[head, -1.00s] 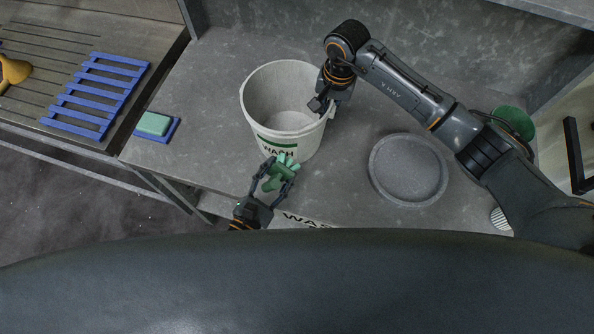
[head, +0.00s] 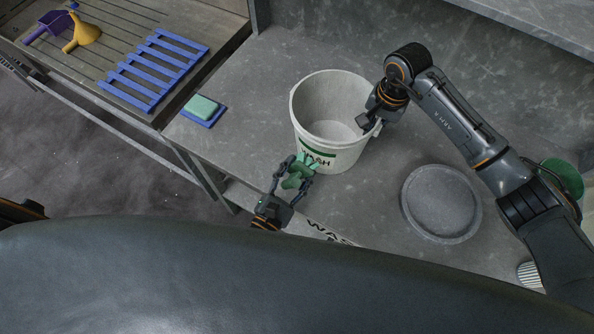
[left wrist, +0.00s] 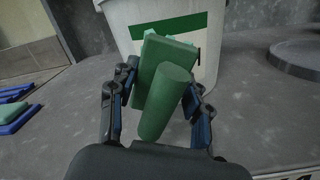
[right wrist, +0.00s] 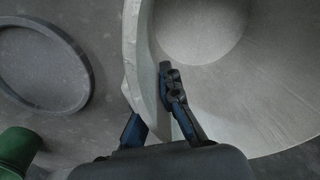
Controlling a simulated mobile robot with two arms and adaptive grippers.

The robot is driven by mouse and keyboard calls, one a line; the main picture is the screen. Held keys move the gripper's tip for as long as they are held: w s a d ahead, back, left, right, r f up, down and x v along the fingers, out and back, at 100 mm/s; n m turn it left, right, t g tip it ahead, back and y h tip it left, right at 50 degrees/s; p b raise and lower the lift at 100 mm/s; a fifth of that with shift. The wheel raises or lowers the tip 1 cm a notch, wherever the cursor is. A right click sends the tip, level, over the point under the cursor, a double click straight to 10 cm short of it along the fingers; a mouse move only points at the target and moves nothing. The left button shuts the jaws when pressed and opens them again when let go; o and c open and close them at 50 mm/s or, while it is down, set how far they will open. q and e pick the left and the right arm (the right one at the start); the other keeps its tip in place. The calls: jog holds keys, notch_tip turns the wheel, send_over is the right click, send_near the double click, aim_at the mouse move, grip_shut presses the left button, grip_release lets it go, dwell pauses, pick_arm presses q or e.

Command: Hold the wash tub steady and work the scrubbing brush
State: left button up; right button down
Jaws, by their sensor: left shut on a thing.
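The white wash tub (head: 345,158), with a green band and a dark label, stands upright on the grey counter. My left gripper (head: 296,178) is shut on the green scrubbing brush (head: 292,183), outside the tub at its near side. In the left wrist view the brush's round handle (left wrist: 164,102) sits between the fingers, and pale bristles (left wrist: 180,38) point at the tub's wall; I cannot tell whether they touch it. My right gripper (head: 368,122) is at the tub's right rim. In the right wrist view its fingers (right wrist: 150,98) straddle the wall, one inside, one outside and partly hidden.
A green sponge (head: 202,106) on a blue holder and a blue slatted rack (head: 155,70) lie left. A round grey tray (head: 440,203) and green container (head: 562,177) stand right. Counter behind the tub is clear.

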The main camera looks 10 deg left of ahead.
aim_at(322, 161)
pick_arm(q)
jog(key=shift+x, duration=1.05)
jog(key=shift+d, duration=0.1)
jog(key=shift+s+d, duration=0.3)
jog(key=shift+d, duration=0.5)
jog(key=shift+s+d, duration=0.3)
jog(key=shift+d, duration=0.55)
jog(key=shift+w+a, duration=0.25)
jog(key=shift+a, duration=0.6)
jog(key=shift+w+a, duration=0.25)
jog(key=shift+a, duration=0.55)
jog(key=shift+w+a+r, duration=0.1)
jog(key=shift+w+r, duration=0.05)
jog(key=shift+s+d, duration=0.3)
jog(key=shift+d, duration=0.55)
jog(key=shift+s+d, duration=0.3)
jog(key=shift+d, duration=0.6)
pick_arm(e)
jog(key=shift+s, duration=0.1)
pick_arm(q)
jog(key=shift+w+a, duration=0.2)
jog(key=shift+a, duration=0.75)
jog(key=shift+w+a, duration=0.2)
jog(key=shift+a, duration=0.7)
jog(key=shift+s, duration=0.15)
